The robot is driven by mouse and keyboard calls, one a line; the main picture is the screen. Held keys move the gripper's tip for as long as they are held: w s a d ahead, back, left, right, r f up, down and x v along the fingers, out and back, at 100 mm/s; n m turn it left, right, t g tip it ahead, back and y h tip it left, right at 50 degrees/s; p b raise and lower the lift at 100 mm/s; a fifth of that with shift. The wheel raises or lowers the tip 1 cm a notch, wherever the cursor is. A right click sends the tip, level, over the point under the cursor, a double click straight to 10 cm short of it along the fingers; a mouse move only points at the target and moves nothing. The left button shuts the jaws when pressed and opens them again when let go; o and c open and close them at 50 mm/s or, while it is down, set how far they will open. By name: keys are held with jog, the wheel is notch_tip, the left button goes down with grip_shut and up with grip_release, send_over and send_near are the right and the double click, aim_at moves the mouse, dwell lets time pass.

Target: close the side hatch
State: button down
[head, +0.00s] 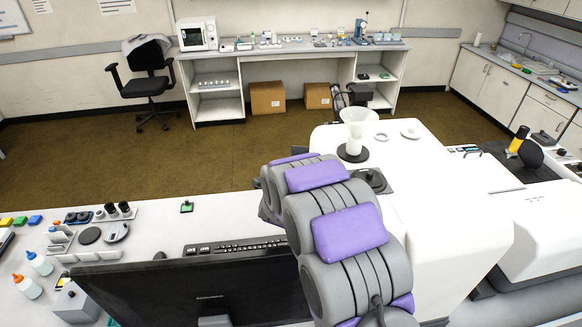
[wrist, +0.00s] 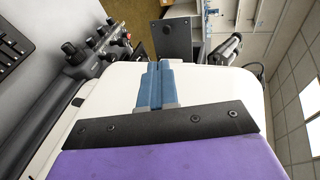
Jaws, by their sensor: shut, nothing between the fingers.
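The white microscope body (head: 440,235) fills the right middle of the head view, and its white surface (wrist: 110,95) lies below my gripper in the wrist view. My gripper (wrist: 160,66) shows in the wrist view with its blue fingers together and nothing between them. In the head view my purple and grey arm hides part of the body's left side and my gripper.
A white funnel (head: 357,118) stands on the microscope's top. A black monitor (head: 190,290) and a keyboard (head: 235,246) are at the left front on the white bench (head: 235,215). Open brown floor (head: 200,150) lies between this bench and the back desk (head: 290,48).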

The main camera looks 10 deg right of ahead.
jog(key=p+x, duration=0.1)
jog(key=x, duration=1.2)
jog(key=shift+w+r, duration=0.3)
jog(key=shift+w, duration=0.15)
jog(key=shift+w+a+p, duration=0.1)
jog(key=shift+p, duration=0.2)
